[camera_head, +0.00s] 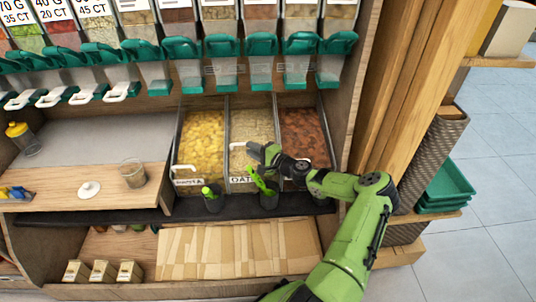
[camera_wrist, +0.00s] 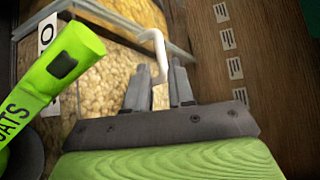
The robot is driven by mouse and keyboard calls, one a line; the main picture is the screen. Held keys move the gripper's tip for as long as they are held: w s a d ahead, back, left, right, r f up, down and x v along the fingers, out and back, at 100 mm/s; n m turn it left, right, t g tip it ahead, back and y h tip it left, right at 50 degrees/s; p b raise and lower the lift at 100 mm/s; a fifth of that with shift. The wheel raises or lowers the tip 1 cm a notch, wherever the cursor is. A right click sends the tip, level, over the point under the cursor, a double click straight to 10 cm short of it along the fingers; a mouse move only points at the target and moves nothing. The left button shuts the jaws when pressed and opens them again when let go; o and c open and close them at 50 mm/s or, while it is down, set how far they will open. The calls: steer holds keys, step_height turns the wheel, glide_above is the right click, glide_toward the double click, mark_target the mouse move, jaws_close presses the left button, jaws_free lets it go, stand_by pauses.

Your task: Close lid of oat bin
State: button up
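The oat bin (camera_head: 251,122) is the middle of three bins, with pale oats and a white label (camera_head: 241,180) on its front. The wrist view shows its oats (camera_wrist: 107,75) close up, a metal-edged frame and a white hooked handle (camera_wrist: 158,46). I cannot tell the lid's angle clearly. My gripper (camera_head: 262,152) is over the oat bin. In the wrist view my gripper (camera_wrist: 160,85) has its fingers a little apart, with the handle's end between or just behind them. Contact with the handle is not clear.
A pasta bin (camera_head: 201,135) stands left and a brown-filled bin (camera_head: 304,135) right. Green scoops (camera_head: 262,185) stand in dark holders at the front; one scoop (camera_wrist: 65,65) is close beside my gripper. Dispensers with teal spouts (camera_head: 225,47) hang above. A wooden post (camera_head: 375,90) bounds the right.

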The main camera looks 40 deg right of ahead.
steer(key=s+d+r+p, duration=0.1)
steer(key=s+p, duration=0.1)
steer(key=s, duration=0.9)
steer(key=shift+s+d+r, duration=0.25)
steer(key=shift+d, duration=0.1)
